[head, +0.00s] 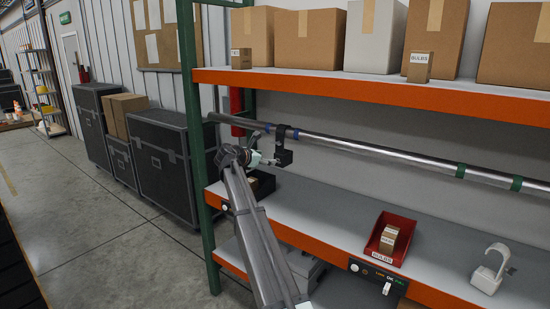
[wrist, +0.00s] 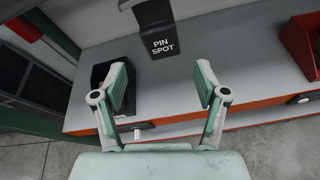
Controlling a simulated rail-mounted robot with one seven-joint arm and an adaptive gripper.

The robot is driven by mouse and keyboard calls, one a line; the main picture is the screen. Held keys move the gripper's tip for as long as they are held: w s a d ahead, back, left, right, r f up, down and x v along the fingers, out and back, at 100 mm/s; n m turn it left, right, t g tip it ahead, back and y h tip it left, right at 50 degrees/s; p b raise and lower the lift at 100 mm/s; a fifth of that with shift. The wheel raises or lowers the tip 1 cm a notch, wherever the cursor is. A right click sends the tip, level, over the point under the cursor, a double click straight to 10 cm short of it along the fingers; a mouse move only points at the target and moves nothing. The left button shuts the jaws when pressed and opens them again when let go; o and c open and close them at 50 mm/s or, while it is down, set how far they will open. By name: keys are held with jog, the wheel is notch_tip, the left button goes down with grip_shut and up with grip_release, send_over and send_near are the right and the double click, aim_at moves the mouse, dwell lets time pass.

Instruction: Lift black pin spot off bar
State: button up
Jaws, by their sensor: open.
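The black pin spot (head: 282,152) hangs by its hook from the left part of the silver bar (head: 385,149), between the two shelves. In the wrist view the pin spot (wrist: 162,40), labelled "PIN SPOT", sits at the top centre, beyond my fingertips. My gripper (wrist: 160,75) is open, with nothing between its fingers. In the head view my gripper (head: 259,159) is just left of the pin spot, and my arm covers part of the shelf below. The hook's top is cut off in the wrist view.
A black bin (wrist: 103,73) stands on the lower shelf (head: 325,206) below the pin spot. A red bin (head: 382,250) with small boxes and a white hooked fixture (head: 490,270) stand farther right. A green post (head: 195,140) rises at left; the orange-edged upper shelf (head: 400,91) is overhead.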

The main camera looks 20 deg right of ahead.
aim_at(282, 147)
jog(key=w+d+f+n, duration=0.1)
jog(key=d, duration=0.2)
jog(key=w+d+f+n+b, duration=0.1)
jog(key=w+d, duration=0.1)
jog(key=d, duration=0.1)
jog(key=w+d+f+b, duration=0.1)
jog(key=w+d, duration=0.1)
jog(key=d, duration=0.1)
jog(key=shift+w+d+n, duration=0.2)
jog(key=shift+n, duration=0.2)
jog(key=shift+x, duration=0.75)
jog(key=shift+f, duration=0.15)
jog(key=c, duration=1.1)
jog(key=shift+c, duration=0.2)
jog(key=shift+r, duration=0.25)
jog(key=shift+r+p, duration=1.7)
jog(key=shift+r, duration=0.5)
